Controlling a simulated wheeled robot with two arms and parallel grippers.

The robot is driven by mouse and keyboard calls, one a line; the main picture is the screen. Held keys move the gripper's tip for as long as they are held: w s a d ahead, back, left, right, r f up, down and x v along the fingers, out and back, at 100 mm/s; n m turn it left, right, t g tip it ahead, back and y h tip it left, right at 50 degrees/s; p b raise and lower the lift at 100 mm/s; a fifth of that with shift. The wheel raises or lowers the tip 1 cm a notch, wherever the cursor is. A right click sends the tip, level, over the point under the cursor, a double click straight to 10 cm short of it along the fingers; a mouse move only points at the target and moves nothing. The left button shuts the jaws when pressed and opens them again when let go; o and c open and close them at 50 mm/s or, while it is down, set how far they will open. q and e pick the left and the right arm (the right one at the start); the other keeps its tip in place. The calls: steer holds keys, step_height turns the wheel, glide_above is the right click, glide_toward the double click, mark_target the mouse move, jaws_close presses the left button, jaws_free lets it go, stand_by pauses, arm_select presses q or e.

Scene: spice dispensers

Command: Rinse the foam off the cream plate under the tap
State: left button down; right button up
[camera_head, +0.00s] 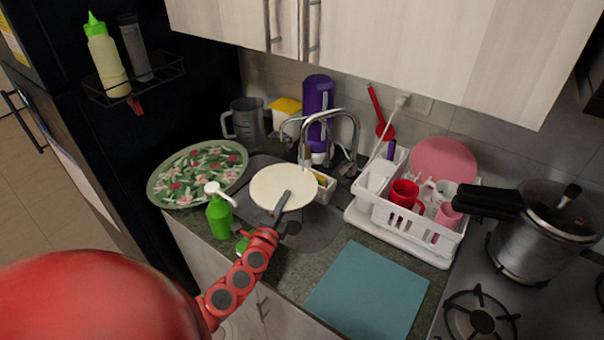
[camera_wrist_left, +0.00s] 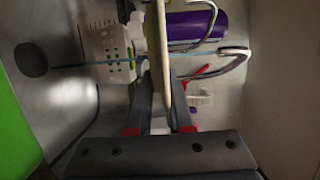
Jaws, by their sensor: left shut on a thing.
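The cream plate (camera_head: 282,187) is held tilted above the sink (camera_head: 318,232), its face towards the head camera. My left gripper (camera_head: 283,203) is shut on the plate's near edge. In the left wrist view the plate (camera_wrist_left: 163,55) shows edge-on between the two fingers. The silver tap (camera_head: 345,115) stands behind the plate. A thin pale-blue line, seemingly running water, comes from the spout and passes near the plate; I cannot tell whether it touches it. No foam is clear on the visible face; the other face is hidden. My right gripper is not in view.
A green soap bottle (camera_head: 219,212) stands left of the sink and a floral tray (camera_head: 197,172) further left. A white dish rack (camera_head: 400,218) with cups is on the right. A white caddy (camera_head: 325,187) and purple dispenser (camera_head: 317,110) are near the tap. A teal mat (camera_head: 367,292) lies in front.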

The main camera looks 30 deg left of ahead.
mark_target(273, 208)
arm_select(q)
steer(key=shift+s+r, duration=0.1)
stand_by(0.5)
steer(key=s+r+p, duration=0.1)
steer(key=s, duration=0.1)
steer(key=s+a+r+p, duration=0.1)
steer(key=s+r, duration=0.1)
steer(key=shift+r, duration=0.25)
steer(key=shift+s+r+p, duration=0.2)
steer(key=shift+s+p, duration=0.15)
steer(key=shift+s, duration=0.05)
